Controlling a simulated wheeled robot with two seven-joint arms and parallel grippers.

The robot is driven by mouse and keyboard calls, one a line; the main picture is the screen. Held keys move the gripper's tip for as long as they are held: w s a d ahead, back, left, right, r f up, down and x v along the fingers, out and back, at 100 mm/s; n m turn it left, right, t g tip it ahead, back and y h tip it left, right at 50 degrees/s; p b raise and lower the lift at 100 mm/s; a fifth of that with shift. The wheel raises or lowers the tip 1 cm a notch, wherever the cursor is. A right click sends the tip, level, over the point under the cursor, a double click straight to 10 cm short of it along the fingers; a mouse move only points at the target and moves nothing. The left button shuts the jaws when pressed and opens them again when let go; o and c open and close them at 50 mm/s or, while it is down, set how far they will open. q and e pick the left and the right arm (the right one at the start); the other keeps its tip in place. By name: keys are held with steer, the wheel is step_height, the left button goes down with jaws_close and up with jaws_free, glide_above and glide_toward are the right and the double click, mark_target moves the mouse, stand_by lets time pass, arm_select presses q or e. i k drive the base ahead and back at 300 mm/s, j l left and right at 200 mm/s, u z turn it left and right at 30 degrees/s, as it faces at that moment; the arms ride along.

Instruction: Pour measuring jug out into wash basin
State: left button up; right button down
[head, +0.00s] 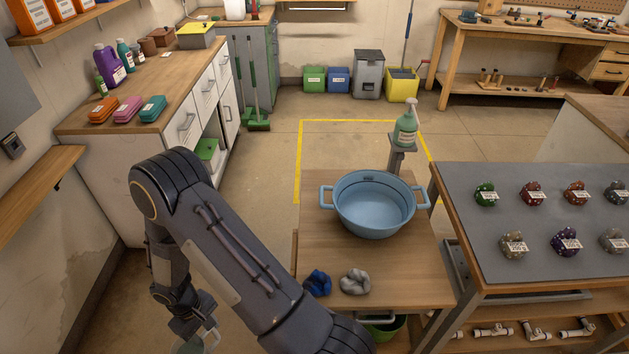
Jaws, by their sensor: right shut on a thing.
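The wash basin (342,212) is a round light-blue tub with two side handles. It stands on the wooden table in the middle of the head view, and no liquid is clearly visible in it. My right gripper (197,329) is low at the bottom left of the view, left of the table and well away from the basin. It is shut on a clear, pale thing, apparently the measuring jug (190,345). The lower picture edge cuts the jug off, so its contents and tilt cannot be told. My left gripper is not in view.
A blue cloth (317,284) and a grey cloth (355,282) lie in front of the basin. A green pump bottle (405,131) stands on a post behind it. A grey-topped bench (470,205) with labelled lumps is at right, a cabinet (105,175) at left.

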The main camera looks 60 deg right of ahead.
mark_target(372, 203)
steer(key=i, duration=1.45)
steer(key=i+z, duration=0.35)
steer(key=i+j+z, duration=0.15)
steer(key=i+z, duration=0.25)
steer(key=k+z, duration=0.1)
steer(key=z, duration=1.3)
